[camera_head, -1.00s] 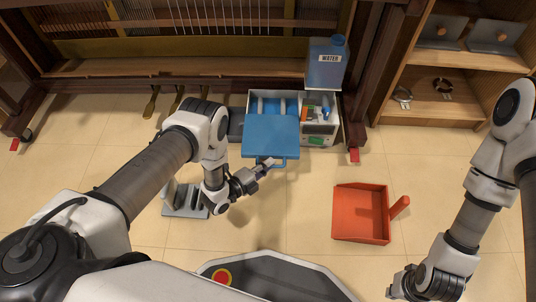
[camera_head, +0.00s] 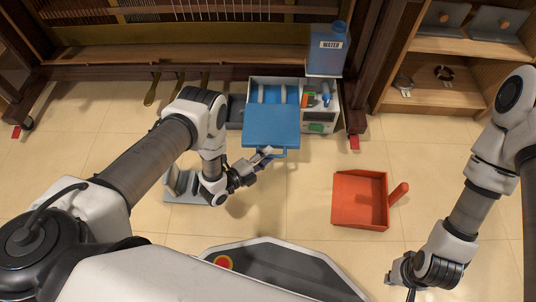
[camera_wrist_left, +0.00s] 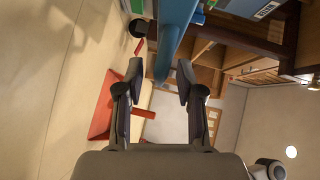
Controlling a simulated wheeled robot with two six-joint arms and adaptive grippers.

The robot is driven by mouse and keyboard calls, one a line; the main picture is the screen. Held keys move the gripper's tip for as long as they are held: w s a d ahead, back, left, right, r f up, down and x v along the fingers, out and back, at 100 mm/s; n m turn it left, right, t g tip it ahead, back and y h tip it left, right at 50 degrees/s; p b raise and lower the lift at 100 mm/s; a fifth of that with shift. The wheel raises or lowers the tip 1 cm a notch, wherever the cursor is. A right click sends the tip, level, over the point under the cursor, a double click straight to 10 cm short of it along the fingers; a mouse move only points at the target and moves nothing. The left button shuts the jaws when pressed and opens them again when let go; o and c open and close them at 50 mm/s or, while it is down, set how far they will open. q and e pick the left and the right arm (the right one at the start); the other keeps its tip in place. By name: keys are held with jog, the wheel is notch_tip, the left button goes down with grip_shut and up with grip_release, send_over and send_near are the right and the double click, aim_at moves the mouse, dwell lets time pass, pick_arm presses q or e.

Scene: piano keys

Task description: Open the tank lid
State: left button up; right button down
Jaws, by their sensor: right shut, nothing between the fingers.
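The tank (camera_head: 331,123) is a pale box below the piano strings, with its blue interior and tubes showing behind the lid. The blue lid (camera_head: 271,124) is a flat panel at the tank's front left, with a blue handle (camera_head: 279,155) along its near edge. My left gripper (camera_head: 266,154) is at the left part of this handle. In the left wrist view, its two fingers (camera_wrist_left: 154,80) stand apart, with the blue handle (camera_wrist_left: 162,66) between their tips; contact cannot be told. My right gripper (camera_head: 410,292) is low at the right, shut and empty, partly cut by the frame edge.
A blue water jug (camera_head: 326,52) stands behind the tank's right side. A red dustpan (camera_head: 359,203) lies on the floor to the right. A grey metal holder (camera_head: 188,187) stands left of my left gripper. Wooden shelves (camera_head: 455,98) are at upper right. Open floor lies between.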

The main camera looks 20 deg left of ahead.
pick_arm(q)
jog(key=v, duration=1.1)
jog(key=shift+f, duration=0.1)
